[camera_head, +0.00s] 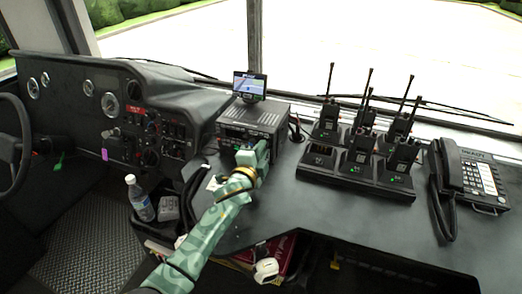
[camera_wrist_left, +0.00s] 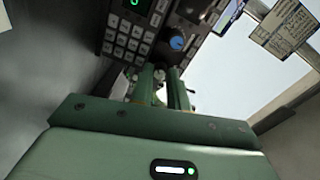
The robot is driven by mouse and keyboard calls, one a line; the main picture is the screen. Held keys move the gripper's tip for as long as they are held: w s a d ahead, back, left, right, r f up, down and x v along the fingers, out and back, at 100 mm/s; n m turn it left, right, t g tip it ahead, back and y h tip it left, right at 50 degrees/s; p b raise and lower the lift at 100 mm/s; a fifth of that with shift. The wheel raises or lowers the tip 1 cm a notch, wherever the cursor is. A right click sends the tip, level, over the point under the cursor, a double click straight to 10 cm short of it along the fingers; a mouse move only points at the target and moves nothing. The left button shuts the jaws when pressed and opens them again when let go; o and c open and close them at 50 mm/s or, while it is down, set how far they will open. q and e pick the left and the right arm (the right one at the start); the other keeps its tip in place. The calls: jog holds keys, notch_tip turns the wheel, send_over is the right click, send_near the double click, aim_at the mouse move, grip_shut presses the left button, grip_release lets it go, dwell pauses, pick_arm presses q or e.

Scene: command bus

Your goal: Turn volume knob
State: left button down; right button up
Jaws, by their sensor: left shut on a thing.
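The radio unit (camera_head: 255,118) is a black box on the dashboard with a small screen on top. Its front panel shows in the left wrist view with a keypad (camera_wrist_left: 128,38), a green lit display and a blue-capped knob (camera_wrist_left: 178,43). My left gripper (camera_head: 262,150) is at the radio's front. In the left wrist view my left gripper (camera_wrist_left: 160,72) has its fingertips at the panel, just below the blue-capped knob. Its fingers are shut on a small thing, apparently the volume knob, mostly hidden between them. The right gripper is not in view.
Several handheld radios stand in a black charger (camera_head: 345,182) to the right, with a desk phone (camera_head: 470,180) beyond. A steering wheel (camera_head: 14,150) and gauges are at the left. A water bottle (camera_head: 139,198) stands in a bin below the dashboard.

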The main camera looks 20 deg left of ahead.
pick_arm(q)
jog(key=shift+f, duration=0.1)
dwell(0.3)
jog(key=c, duration=1.6)
grip_release()
jog(key=shift+a, duration=0.1)
jog(key=s+p, duration=0.1)
jog(key=s, duration=0.1)
jog(key=s+p, duration=0.1)
jog(key=s, duration=0.2)
jog(key=s+p, duration=0.1)
jog(key=s, duration=0.1)
jog(key=shift+s+a+r, duration=0.1)
jog(key=shift+s+r, duration=0.1)
jog(key=shift+r, duration=0.15)
jog(key=s+p, duration=0.1)
jog(key=s, duration=0.8)
jog(key=shift+a+f+p, duration=0.1)
jog(key=shift+a+p, duration=0.1)
jog(key=shift+p, duration=0.2)
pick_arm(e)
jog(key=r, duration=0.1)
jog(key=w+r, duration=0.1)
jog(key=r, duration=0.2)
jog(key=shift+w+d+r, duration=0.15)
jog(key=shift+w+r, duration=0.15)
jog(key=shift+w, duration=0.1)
pick_arm(q)
jog(key=shift+f, duration=0.1)
